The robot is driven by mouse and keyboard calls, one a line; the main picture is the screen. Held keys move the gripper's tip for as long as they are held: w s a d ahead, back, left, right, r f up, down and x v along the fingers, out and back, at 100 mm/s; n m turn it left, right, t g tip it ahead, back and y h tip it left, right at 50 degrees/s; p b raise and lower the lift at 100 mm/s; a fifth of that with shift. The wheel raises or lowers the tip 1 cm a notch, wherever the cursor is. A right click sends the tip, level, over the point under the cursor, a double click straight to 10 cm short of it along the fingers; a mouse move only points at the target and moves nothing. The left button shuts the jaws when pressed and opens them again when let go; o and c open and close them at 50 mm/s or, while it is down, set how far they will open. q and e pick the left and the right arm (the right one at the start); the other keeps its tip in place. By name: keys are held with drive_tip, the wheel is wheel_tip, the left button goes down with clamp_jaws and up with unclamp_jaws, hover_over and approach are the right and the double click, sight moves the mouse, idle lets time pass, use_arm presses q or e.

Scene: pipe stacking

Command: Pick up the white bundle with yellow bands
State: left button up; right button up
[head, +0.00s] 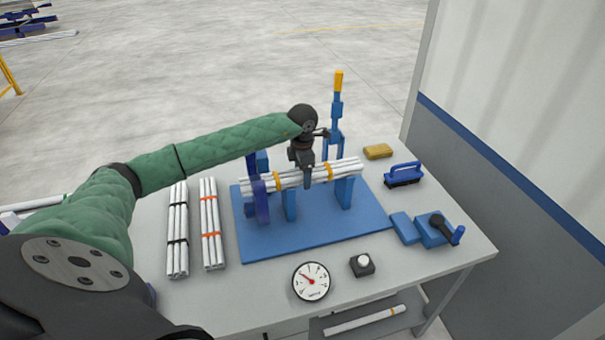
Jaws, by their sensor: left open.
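The white bundle with yellow bands (322,171) lies level across blue supports on a blue base plate (320,225) in the head view. My left gripper (307,182) reaches in from the left and points down at the middle of the bundle, between its two yellow bands. It is open, and a finger shows in front of the bundle. The far finger is hidden, so I cannot tell whether the fingers touch the pipes. My right gripper is not in view.
White bundles with black bands (178,230) and orange bands (209,222) lie left of the plate. A gauge (311,281) and a button box (362,265) stand in front. A blue brush (403,174), yellow sponge (377,151) and blue vise (432,229) lie right.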

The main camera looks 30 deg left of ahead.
use_arm(q)
drive_tip(key=shift+f, duration=0.1)
drive_tip(key=c, duration=1.3)
